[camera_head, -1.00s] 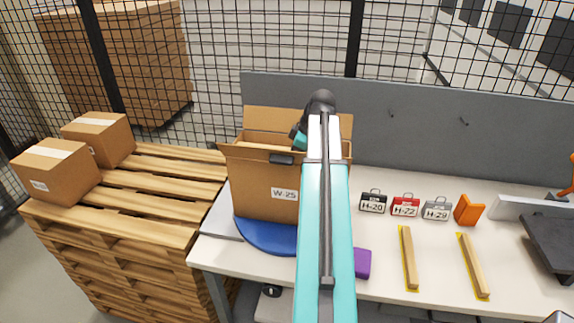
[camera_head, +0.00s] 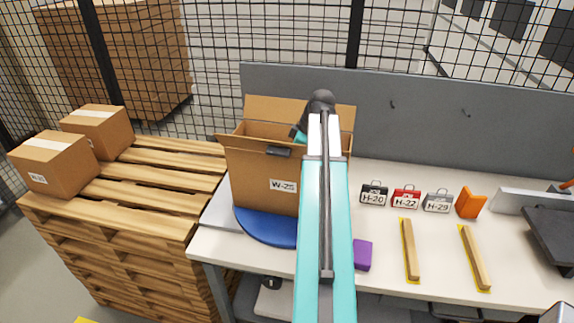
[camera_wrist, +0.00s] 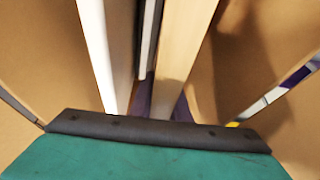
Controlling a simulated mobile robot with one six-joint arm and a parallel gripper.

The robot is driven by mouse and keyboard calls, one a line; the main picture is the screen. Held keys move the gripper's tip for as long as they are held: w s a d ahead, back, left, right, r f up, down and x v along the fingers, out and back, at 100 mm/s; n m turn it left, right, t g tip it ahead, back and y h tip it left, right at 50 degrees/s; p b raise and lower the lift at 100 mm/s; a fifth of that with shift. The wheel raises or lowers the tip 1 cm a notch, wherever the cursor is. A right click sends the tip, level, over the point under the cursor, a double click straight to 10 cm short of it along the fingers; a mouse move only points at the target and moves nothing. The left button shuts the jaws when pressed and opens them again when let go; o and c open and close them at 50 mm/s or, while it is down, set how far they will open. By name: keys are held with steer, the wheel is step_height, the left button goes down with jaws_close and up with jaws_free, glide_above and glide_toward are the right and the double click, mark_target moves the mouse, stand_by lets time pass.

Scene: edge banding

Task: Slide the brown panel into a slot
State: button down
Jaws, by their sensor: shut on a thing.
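An open cardboard box (camera_head: 262,190) marked W-25 stands on a blue round plate (camera_head: 262,232) on the table. My gripper (camera_head: 299,134) is at the box's mouth, with its fingers out of sight in the head view. In the wrist view I look into the box past my gripper's teal body and dark bar. A brown panel with a pale wood-coloured edge (camera_wrist: 182,55) runs ahead from the dark bar, and my gripper is shut on it. A white-edged panel (camera_wrist: 95,50) stands to its left with a dark gap between. The slot itself is hard to make out.
Raised box flaps (camera_head: 285,109) stand around the opening. Small cases (camera_head: 405,197), an orange block (camera_head: 470,202), a purple block (camera_head: 362,255) and two wooden bars (camera_head: 410,250) lie to the right. A grey back board (camera_head: 430,125) is behind.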

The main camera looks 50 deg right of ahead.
steer(key=c, duration=1.6)
jaws_free()
steer(key=b+v, duration=0.3)
steer(key=v, duration=0.9)
steer(key=shift+w+b, duration=0.2)
steer(key=shift+b, duration=0.2)
steer(key=shift+v, duration=1.05)
